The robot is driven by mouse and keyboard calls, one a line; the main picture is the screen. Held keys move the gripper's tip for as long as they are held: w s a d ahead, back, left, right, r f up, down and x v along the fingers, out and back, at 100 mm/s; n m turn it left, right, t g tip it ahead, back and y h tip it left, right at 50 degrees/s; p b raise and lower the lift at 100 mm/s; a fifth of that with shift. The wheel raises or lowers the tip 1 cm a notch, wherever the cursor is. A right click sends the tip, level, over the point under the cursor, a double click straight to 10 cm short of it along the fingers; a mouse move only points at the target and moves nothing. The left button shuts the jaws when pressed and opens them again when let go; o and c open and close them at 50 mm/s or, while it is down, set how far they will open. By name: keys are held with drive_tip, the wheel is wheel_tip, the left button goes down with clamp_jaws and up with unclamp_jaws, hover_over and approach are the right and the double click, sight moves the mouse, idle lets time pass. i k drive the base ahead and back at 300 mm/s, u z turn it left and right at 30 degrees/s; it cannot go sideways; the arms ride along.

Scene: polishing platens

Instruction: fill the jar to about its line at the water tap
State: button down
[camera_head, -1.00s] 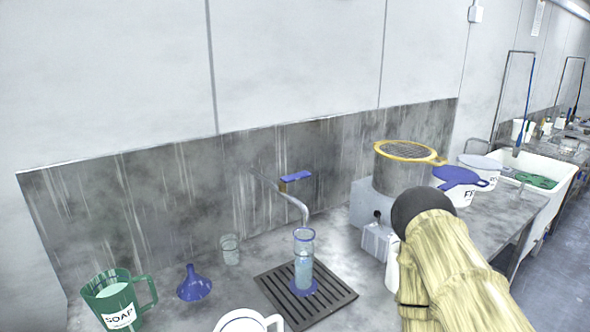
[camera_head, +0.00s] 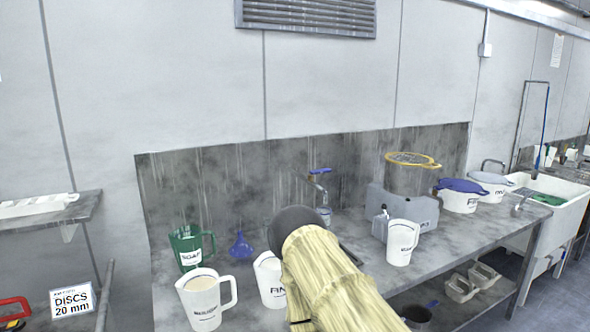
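The water tap (camera_head: 319,184), with a blue lever (camera_head: 320,171), stands at the metal backsplash. Below its spout, a small part of a clear jar with a blue rim (camera_head: 325,213) shows beside my arm. The jar's lower part, its line and its water level are hidden or too small to read. My arm, in a pale yellow sleeve with a dark round joint, crosses the front of the tap area. My gripper does not show; I cannot see whether it touches anything.
A green SOAP jug (camera_head: 191,249), a blue funnel (camera_head: 241,247) and a white jug (camera_head: 204,300) stand left of my arm. Another white jug (camera_head: 402,243) stands right. Behind it are a grey machine with a yellow-rimmed sieve (camera_head: 412,160) and a blue-lidded tub (camera_head: 459,197).

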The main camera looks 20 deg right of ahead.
sight(321, 171)
drive_tip(key=z, duration=0.55)
drive_tip(key=i, duration=0.75)
drive_tip(key=z, duration=0.05)
